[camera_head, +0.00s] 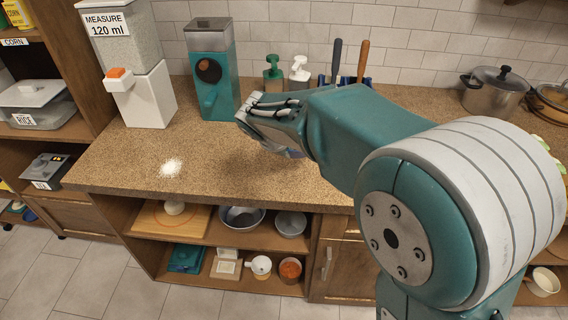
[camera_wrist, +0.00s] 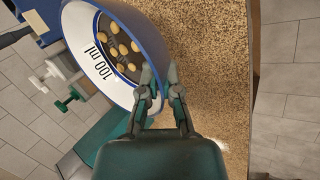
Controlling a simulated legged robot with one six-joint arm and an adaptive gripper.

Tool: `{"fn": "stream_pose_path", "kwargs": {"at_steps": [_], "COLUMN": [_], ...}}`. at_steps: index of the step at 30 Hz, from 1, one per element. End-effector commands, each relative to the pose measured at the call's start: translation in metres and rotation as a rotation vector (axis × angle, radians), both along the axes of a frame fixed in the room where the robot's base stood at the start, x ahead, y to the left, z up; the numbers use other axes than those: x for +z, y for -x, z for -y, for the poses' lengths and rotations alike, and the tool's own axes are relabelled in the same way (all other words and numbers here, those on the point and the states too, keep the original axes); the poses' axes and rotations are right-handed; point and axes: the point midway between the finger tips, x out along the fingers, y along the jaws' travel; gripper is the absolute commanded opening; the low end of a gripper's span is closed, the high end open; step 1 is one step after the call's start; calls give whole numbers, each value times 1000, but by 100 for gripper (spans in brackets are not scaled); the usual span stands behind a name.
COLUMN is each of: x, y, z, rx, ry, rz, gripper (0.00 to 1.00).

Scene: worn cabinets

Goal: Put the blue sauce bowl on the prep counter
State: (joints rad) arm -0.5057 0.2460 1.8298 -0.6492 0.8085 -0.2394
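The blue sauce bowl (camera_wrist: 108,80) fills the upper left of the wrist view. It has a blue outside, a white inside marked "100 ml", and round yellowish pieces in a dark bottom. My gripper (camera_wrist: 161,75) has one finger inside the bowl and one outside, close together on its wall. In the head view my gripper (camera_head: 262,118) is over the prep counter (camera_head: 130,160), and only a small blue-purple part of the bowl (camera_head: 294,153) shows below it. My gripper and arm hide the rest. I cannot tell whether the bowl touches the counter.
A white dispenser (camera_head: 150,95) and a teal dispenser (camera_head: 212,90) stand at the back left. A pot (camera_head: 494,92) is at the right.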

Motion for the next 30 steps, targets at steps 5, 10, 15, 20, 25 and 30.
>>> {"fn": "stream_pose_path", "kwargs": {"at_steps": [5, 10, 15, 20, 25, 30], "x": [-32, -50, -58, -80, -90, -90], "y": [-25, -41, -48, -49, -49, -49], "z": [-7, -11, -11, -9, -11, -12], "rx": [0, 1, 0, 0, 2, 2], "ry": [5, 5, 3, 3, 2, 3], "rz": [-2, 0, 1, -1, 1, 2], "gripper": [0, 0, 0, 0, 0, 0]}}
